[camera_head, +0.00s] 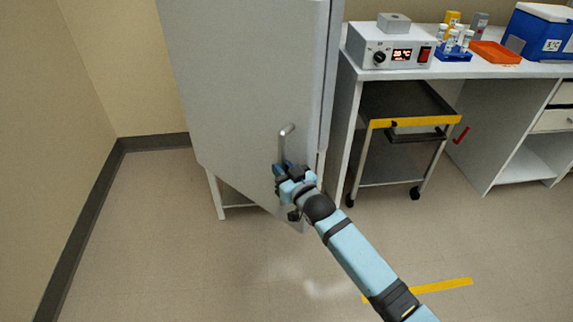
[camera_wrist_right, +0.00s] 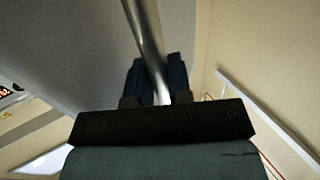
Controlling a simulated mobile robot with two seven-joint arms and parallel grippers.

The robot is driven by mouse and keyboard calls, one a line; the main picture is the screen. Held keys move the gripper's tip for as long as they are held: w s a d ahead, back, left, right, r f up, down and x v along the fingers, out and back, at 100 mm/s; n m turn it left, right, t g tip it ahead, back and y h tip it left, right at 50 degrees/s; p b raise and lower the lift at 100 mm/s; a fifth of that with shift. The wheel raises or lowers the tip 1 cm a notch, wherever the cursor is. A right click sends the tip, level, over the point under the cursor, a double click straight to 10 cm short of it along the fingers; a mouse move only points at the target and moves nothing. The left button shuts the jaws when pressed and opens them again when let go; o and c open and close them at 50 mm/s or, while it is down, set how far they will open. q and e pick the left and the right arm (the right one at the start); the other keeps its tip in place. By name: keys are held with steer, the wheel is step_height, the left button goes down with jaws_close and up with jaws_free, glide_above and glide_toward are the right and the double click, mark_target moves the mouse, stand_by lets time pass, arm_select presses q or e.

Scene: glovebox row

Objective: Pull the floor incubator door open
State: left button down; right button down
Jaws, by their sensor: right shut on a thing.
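The floor incubator (camera_head: 245,80) is a tall grey-white cabinet in the left middle of the head view. Its door (camera_head: 235,110) looks swung partly out from the body, with a thin gap at its right side. A metal bar handle (camera_head: 283,145) runs down the door. My right gripper (camera_head: 283,168) is shut on the lower part of the handle. In the right wrist view the handle (camera_wrist_right: 146,35) passes between the two dark fingers of my right gripper (camera_wrist_right: 158,80). My left gripper is in neither view.
A white bench (camera_head: 350,95) stands right of the incubator, with a heater box (camera_head: 388,50), tube rack (camera_head: 455,53) and orange tray (camera_head: 496,52). A wheeled cart (camera_head: 395,150) is under it. Bare floor (camera_head: 170,260) lies in front and left, up to the wall (camera_head: 50,130).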

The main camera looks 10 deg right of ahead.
steer(key=shift+s+a, duration=0.25)
steer(key=shift+a, duration=0.15)
steer(key=c, duration=1.1)
jaws_free()
steer(key=shift+o, duration=0.2)
steer(key=shift+s+d, duration=0.1)
steer(key=shift+s, duration=0.05)
steer(key=p+v, duration=0.2)
steer(key=v, duration=1.1)
steer(key=shift+s, duration=0.3)
steer(key=shift+d, duration=0.15)
